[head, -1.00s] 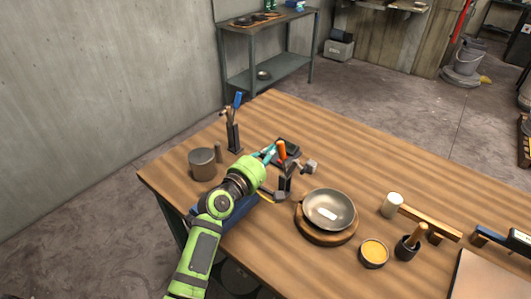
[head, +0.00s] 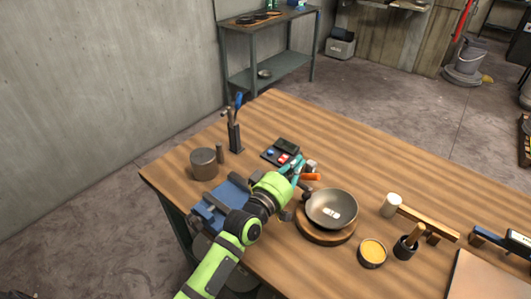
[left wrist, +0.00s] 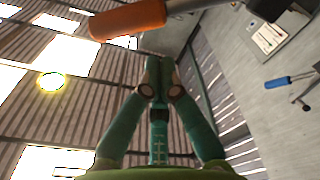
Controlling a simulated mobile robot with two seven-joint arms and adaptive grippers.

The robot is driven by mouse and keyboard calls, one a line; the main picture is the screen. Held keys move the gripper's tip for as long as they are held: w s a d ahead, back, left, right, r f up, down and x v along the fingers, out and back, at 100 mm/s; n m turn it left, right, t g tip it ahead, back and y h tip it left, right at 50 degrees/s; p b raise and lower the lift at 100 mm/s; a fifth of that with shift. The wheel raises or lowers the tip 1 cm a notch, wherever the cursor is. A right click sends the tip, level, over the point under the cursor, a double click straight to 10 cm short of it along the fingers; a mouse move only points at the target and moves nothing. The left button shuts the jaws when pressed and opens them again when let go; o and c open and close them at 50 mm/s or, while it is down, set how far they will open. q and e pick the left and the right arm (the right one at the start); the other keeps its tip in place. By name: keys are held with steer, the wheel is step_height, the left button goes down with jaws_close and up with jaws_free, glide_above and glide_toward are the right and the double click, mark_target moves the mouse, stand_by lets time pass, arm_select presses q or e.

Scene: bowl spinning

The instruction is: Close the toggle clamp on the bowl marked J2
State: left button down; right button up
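The grey metal bowl (head: 331,206) sits on a round wooden base (head: 322,238). A white label with dark marks shows inside it, too small to read. The toggle clamp's orange handle (head: 311,177) lies nearly level just behind the bowl's left rim, and it also shows in the left wrist view (left wrist: 128,20). Most of the clamp body is hidden by my left gripper (head: 302,162). That gripper has its teal fingers together, beside the handle. In the left wrist view its fingertips (left wrist: 159,76) meet with nothing between them, and the handle lies beyond them. My right gripper is out of view.
A black control box (head: 281,152) with red and blue buttons lies behind my gripper. A blue vise (head: 220,202) and grey pot (head: 204,164) stand left. A yellow-filled tin (head: 373,252), mortar (head: 406,247) and white cup (head: 391,205) stand right. The far tabletop is clear.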

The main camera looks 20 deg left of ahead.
arm_select(q)
steer(key=shift+s+d+f+m, duration=0.15)
steer(key=shift+d+f+m, duration=0.15)
steer(key=shift+m, duration=0.25)
steer(key=shift+s+d+f+m, duration=0.1)
steer(key=shift+d+f+m, duration=0.05)
steer(key=shift+d+m, duration=0.35)
steer(key=shift+a, duration=0.1)
steer(key=shift+s+f, duration=0.1)
